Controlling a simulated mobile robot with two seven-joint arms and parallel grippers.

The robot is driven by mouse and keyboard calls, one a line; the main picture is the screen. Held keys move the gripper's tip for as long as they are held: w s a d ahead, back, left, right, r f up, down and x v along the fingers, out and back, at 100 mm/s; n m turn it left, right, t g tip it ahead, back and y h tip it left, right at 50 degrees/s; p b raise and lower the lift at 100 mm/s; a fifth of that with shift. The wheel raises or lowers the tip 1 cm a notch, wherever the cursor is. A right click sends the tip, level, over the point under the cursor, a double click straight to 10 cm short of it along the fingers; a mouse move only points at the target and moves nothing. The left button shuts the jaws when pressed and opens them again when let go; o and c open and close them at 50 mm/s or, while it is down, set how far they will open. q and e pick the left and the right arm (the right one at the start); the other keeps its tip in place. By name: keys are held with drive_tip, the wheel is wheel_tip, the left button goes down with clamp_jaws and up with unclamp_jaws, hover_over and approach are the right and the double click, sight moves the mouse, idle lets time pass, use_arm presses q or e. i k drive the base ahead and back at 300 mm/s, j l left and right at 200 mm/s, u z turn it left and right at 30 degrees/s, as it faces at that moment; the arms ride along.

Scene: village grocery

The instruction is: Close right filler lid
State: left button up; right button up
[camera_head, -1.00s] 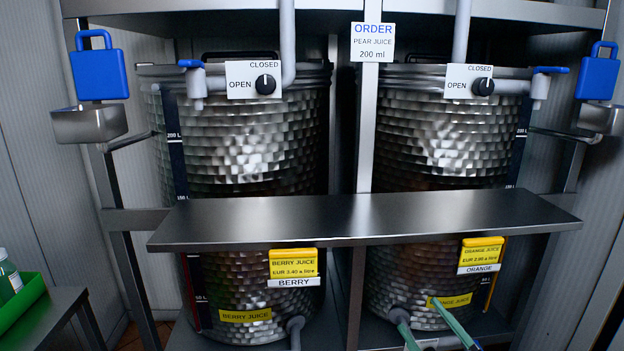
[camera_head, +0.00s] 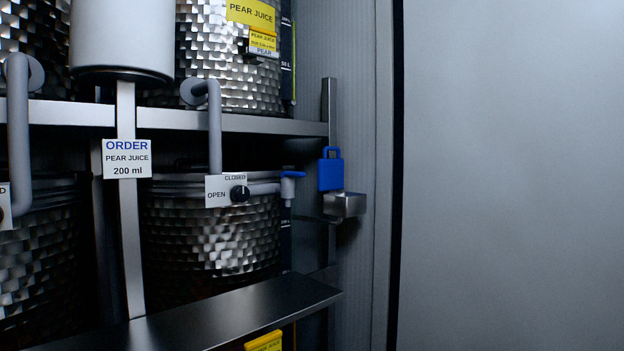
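The right filler lid (camera_head: 330,173) is a blue plate with a loop handle on top. It stands upright above the small metal filler box (camera_head: 345,205) on the right side of the rack, and it looks open. Beside it to the left, a grey pipe ends in a spout with a blue lever (camera_head: 292,174). A black knob (camera_head: 240,193) on a white OPEN/CLOSED plate sits on that pipe. Neither of my grippers is in this view.
A metal shelf (camera_head: 230,308) runs below the lower tank (camera_head: 210,235). The upper tank (camera_head: 225,60) bears a yellow pear juice label. An order sign (camera_head: 127,158) reads pear juice 200 ml. A large plain grey surface (camera_head: 510,180) fills the right side.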

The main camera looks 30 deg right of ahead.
sight(330, 172)
drive_tip(key=z, duration=1.15)
drive_tip(key=i+l+u, duration=0.3)
drive_tip(key=l, duration=0.35)
drive_tip(key=i, duration=0.1)
